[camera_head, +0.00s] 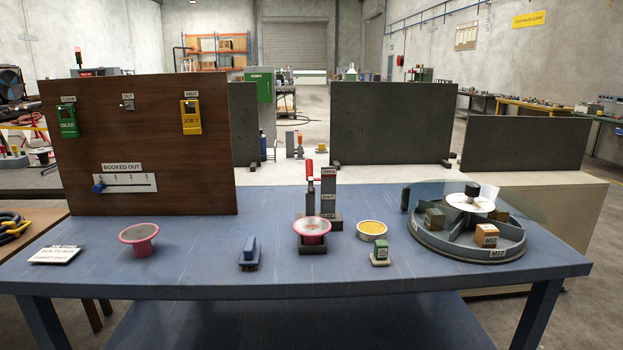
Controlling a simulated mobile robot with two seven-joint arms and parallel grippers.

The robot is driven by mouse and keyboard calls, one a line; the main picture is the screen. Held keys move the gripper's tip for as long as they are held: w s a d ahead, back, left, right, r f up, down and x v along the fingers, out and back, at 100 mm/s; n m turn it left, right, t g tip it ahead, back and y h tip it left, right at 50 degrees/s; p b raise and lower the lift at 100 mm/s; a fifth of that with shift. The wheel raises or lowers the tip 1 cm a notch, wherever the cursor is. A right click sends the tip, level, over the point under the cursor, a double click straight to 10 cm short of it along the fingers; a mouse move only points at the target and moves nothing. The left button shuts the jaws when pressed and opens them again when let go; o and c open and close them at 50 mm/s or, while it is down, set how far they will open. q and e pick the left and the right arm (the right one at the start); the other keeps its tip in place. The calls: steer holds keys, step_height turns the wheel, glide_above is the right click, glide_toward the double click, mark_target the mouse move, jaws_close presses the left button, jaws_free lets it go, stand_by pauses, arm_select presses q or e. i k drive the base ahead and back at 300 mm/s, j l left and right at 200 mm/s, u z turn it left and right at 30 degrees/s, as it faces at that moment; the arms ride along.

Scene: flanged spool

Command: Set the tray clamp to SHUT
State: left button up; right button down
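The tray clamp (329,205) stands at the middle of the blue table, behind a dark tray (313,249). Its upright post carries an upper label that seems to read OPEN (328,171) and a lower one that seems to read SHUT (328,196). The clamp's red-tipped lever (309,171) stands upright left of the post, its red end level with the upper label. A pink flanged spool (312,231) sits in the tray, hiding the clamp's lower part. Neither of my grippers is in view.
A second pink spool (139,238) stands at left. A blue block (249,254), a yellow-topped tin (372,230) and a green-labelled item (380,255) flank the tray. A round sectioned carousel (466,247) stands at right. A brown board (140,145) rises at back left.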

mark_target(309, 162)
steer(key=i+l+u, duration=0.55)
steer(key=l, duration=0.15)
steer(key=l+u, duration=0.3)
steer(key=i+l, duration=0.05)
